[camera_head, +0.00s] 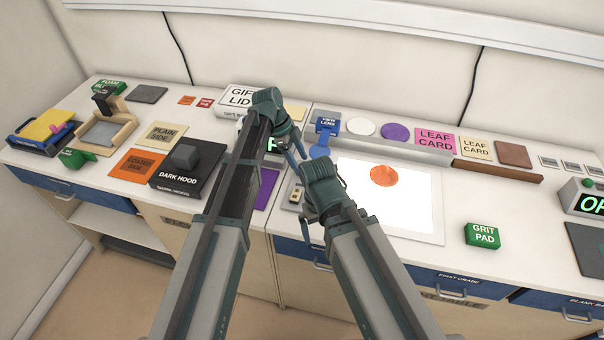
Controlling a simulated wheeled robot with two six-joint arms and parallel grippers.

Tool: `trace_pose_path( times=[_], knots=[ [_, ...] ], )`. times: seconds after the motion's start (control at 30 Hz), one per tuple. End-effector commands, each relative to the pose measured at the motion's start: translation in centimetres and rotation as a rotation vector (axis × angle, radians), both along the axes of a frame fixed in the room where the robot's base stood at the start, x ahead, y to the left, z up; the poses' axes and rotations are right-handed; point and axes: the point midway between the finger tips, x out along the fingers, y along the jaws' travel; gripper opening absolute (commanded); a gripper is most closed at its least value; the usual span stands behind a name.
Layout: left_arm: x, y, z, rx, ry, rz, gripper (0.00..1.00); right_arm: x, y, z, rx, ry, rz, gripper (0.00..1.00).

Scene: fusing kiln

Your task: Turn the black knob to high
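I cannot make out a black knob; my arms cover the middle of the bench. A dark box with a green-lit display (274,145) shows partly behind my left arm. A small grey panel with light fittings (295,194) lies between my arms, partly covered by the right one. My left gripper (297,150) points down near the display box. My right gripper (304,222) is bent down beside the small panel, its fingers mostly hidden by its own wrist. Neither gripper shows clearly whether it is open or shut, and I see nothing held.
The dark hood (186,165) stands left of my arms. A white lit panel (405,210) with an orange disc (384,176) lies to the right. The green grit pad (482,235) is further right. The gift lid box (240,98) is behind my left arm.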

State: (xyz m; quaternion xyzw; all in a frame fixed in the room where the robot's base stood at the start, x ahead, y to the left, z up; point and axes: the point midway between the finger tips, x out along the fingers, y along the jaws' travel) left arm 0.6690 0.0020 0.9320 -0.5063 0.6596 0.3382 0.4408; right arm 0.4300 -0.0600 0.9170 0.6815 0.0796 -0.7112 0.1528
Motion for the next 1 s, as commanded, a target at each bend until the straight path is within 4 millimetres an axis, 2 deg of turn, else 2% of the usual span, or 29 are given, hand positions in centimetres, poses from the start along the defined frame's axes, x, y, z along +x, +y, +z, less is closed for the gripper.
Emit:
trace_pose_path(
  times=[0.03, 0.13, 0.5, 0.57, 0.9, 0.93, 1.0],
  knots=[
    [-0.1, -0.3, -1.3, 0.0, 0.0, -0.001, 0.74, 0.0, 0.0, -1.3, 0.0, 0.0, 0.0, 1.0],
    [-0.2, -0.6, -2.0, 0.0, 0.0, 0.0, 0.74, 0.0, 0.0, -2.0, 0.0, 0.0, 0.0, 1.0],
    [-0.2, -0.9, -2.2, 0.0, 0.0, 0.0, 0.74, 0.0, 0.0, -2.2, 0.0, 0.0, 0.0, 1.0],
    [-0.2, -0.9, -2.2, 0.0, 0.0, 0.0, 0.65, 0.0, 0.0, -2.2, 0.0, 0.0, 0.0, 1.0],
    [-0.2, -0.9, -2.2, 0.0, 0.0, 0.0, 0.04, 0.0, 0.0, -2.2, 0.0, 0.0, 0.0, 1.0],
    [-0.2, -0.9, -2.2, 0.0, 0.0, 0.0, 0.0, 0.0, 0.0, -2.2, 0.0, 0.0, 0.0, 1.0],
    [-0.2, -0.9, -2.2, 0.0, 0.0, 0.0, 0.0, 0.0, 0.0, -2.2, 0.0, 0.0, 0.0, 1.0]
  ],
)
